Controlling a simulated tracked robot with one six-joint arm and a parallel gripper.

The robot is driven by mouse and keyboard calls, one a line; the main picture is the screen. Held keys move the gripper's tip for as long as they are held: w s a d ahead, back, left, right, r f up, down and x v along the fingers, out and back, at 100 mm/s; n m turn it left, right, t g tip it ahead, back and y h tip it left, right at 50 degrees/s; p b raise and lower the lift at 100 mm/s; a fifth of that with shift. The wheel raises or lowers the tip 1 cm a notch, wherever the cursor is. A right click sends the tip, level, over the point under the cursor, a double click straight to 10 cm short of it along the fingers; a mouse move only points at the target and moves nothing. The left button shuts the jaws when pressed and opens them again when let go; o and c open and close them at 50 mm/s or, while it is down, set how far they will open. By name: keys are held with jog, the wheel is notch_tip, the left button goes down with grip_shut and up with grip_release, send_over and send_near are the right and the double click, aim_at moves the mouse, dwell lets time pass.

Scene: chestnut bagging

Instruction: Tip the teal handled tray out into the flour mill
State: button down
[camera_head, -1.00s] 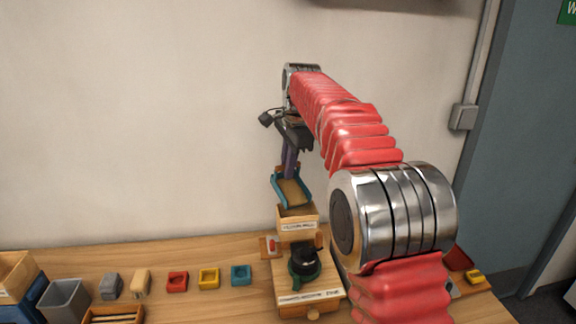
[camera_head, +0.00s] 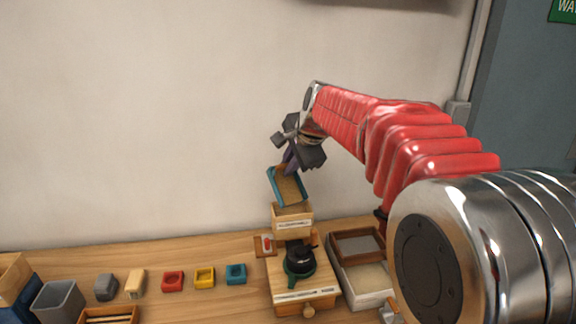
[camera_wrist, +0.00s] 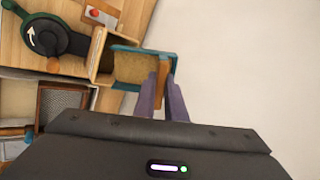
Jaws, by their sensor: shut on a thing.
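The teal handled tray (camera_head: 272,188) is held in the air, tilted, with its lower end over the wooden hopper of the flour mill (camera_head: 293,221). A layer of tan, grainy material lies on its floor. My gripper (camera_head: 288,166) is shut on the tray's wooden handle at the upper end. In the wrist view my purple fingers (camera_wrist: 163,98) close on the brown handle (camera_wrist: 163,76), and the tray's teal rim (camera_wrist: 145,51) overlaps the open hopper (camera_wrist: 97,53). I cannot tell whether any material is falling.
The mill's body has a dark crank with a green part (camera_head: 299,262). A red switch (camera_head: 267,244) stands at its left. A white bin with a brown-framed screen (camera_head: 352,247) is at its right. Small red, yellow and teal blocks (camera_head: 205,277) line the bench at left.

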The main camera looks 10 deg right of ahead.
aim_at(280, 174)
jog(key=shift+s+d+r+t+y, duration=0.1)
jog(key=shift+s+d+t+y, duration=0.1)
jog(key=shift+s+t, duration=0.35)
jog(key=shift+s+d+r+t+y, duration=0.1)
jog(key=shift+s+d+t, duration=0.05)
jog(key=shift+s+t, duration=0.35)
jog(key=shift+w+a, duration=0.1)
jog(key=shift+w, duration=0.05)
dwell(0.4)
jog(key=shift+w+a+f+g, duration=0.15)
jog(key=shift+w+a+g, duration=0.05)
jog(key=shift+w+g, duration=0.4)
jog(key=shift+w+a+f+g, duration=0.1)
jog(key=shift+w+a+g, duration=0.05)
jog(key=shift+w+g, duration=0.4)
jog(key=shift+w+a+f+g+h, duration=0.15)
jog(key=shift+w+f+g+h, duration=0.15)
jog(key=shift+w+g, duration=0.3)
jog(key=shift+w+a+f+g+h, duration=0.3)
jog(key=shift+w+g, duration=0.2)
jog(key=shift+g, duration=0.25)
jog(key=shift+w+a+f+g+h, duration=0.1)
jog(key=shift+w+f+g+h, duration=0.1)
jog(key=shift+w+g+h, duration=0.3)
jog(key=shift+w+r+g, duration=0.15)
jog(key=shift+w+g, duration=0.15)
jog(key=shift+g, duration=0.15)
jog(key=shift+w+a+r+g, duration=0.1)
jog(key=shift+w+a+g, duration=0.05)
jog(key=shift+w+g, duration=0.25)
